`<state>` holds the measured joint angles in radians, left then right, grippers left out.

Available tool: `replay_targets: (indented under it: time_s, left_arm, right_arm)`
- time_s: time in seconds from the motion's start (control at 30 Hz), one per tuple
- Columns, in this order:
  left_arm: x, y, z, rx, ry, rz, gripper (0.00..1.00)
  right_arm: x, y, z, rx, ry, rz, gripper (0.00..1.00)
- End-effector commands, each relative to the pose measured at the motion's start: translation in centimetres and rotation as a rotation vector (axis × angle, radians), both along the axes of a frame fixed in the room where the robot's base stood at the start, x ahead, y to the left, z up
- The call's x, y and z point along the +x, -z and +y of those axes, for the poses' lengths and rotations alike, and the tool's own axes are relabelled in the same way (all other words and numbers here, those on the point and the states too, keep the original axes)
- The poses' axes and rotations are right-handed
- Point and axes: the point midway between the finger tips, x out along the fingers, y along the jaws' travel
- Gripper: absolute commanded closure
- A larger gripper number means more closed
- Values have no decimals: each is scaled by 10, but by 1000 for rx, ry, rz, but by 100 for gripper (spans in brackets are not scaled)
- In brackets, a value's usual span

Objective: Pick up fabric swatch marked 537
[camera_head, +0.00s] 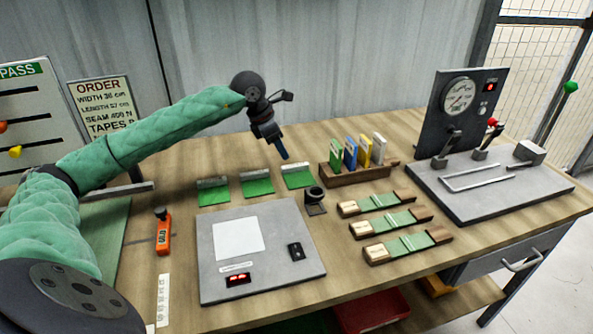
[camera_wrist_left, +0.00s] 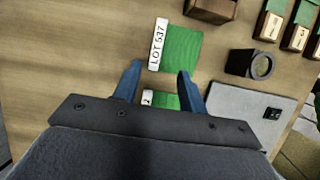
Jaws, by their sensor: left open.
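The swatch marked LOT 537 is a green square (camera_wrist_left: 182,50) with a white label strip along one edge. In the wrist view it lies just beyond my fingertips, flat on the table. In the head view it appears to be the rightmost of three green swatches (camera_head: 298,179). My left gripper (camera_head: 283,156) hangs above the table by that swatch, its blue fingers pointing down. In the wrist view the gripper (camera_wrist_left: 159,72) is open and empty. A second green swatch (camera_wrist_left: 166,101), its label mostly hidden, shows between the fingers. My right gripper is not in view.
A black loupe (camera_head: 314,198) stands close to the rightmost swatch. A wooden rack (camera_head: 352,174) with coloured cards is to its right. A grey plate (camera_head: 262,278) lies in front, with several wood-ended green strips to the right. A left swatch (camera_head: 213,191) lies farther along the row.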

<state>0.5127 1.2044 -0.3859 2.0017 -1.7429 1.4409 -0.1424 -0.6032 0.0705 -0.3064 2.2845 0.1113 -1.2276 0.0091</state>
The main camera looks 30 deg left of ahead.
Motion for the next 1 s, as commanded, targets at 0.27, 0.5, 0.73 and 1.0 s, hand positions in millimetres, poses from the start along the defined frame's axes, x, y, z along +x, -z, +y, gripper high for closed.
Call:
replay_targets:
  time_s: [0.27, 0.5, 0.73, 1.0]
  left_arm:
    - [6, 23, -4, 10, -2, 9, 58]
    - [16, 40, -9, 6, 0, 8, 58]
    - [26, 66, -14, 8, -1, 8, 58]
    - [27, 71, -15, 9, -1, 6, 58]
  right_arm:
    - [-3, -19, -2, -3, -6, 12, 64]
    - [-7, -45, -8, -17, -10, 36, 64]
    - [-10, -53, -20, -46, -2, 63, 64]
    - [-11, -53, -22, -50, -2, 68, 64]
